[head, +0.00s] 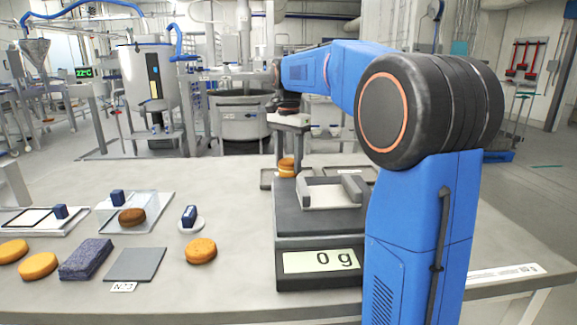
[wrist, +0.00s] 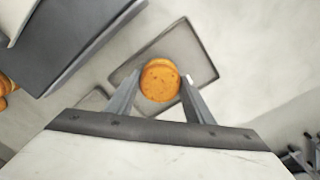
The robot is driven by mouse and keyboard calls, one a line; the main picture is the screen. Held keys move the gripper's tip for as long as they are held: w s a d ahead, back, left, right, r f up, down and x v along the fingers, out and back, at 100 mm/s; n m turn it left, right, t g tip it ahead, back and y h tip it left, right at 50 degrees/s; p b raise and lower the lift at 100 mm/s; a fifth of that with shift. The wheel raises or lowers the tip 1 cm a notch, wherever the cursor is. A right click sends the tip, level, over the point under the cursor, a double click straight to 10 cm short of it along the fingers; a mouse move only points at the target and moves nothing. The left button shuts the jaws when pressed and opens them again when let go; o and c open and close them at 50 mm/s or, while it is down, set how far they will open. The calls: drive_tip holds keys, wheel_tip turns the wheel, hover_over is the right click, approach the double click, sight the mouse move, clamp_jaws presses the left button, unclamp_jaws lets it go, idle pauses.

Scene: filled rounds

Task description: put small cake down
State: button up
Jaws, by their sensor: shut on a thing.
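The small cake (head: 286,168), round and golden orange, is between the fingers of my gripper (head: 288,158) behind the scale. In the wrist view the cake (wrist: 160,82) sits between both fingertips of my gripper (wrist: 161,88), which is shut on it. Below the cake is a flat grey tray (wrist: 196,52), with the cake over its near left part. The tray (head: 267,181) also shows in the head view, partly hidden by the scale. I cannot tell whether the cake touches the tray.
A scale (head: 320,222) reading 0 g, with a grey cradle (head: 332,193), stands in front of my gripper. Golden cakes (head: 201,251) lie at the front and left. A brown cake (head: 132,216), a blue block (head: 86,258) and a dark plate (head: 134,264) are left.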

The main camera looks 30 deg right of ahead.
sight(288, 160)
drive_tip(key=shift+f, duration=0.75)
drive_tip(key=o, duration=0.7)
drive_tip(key=shift+f, duration=0.1)
drive_tip(key=shift+r, duration=3.9)
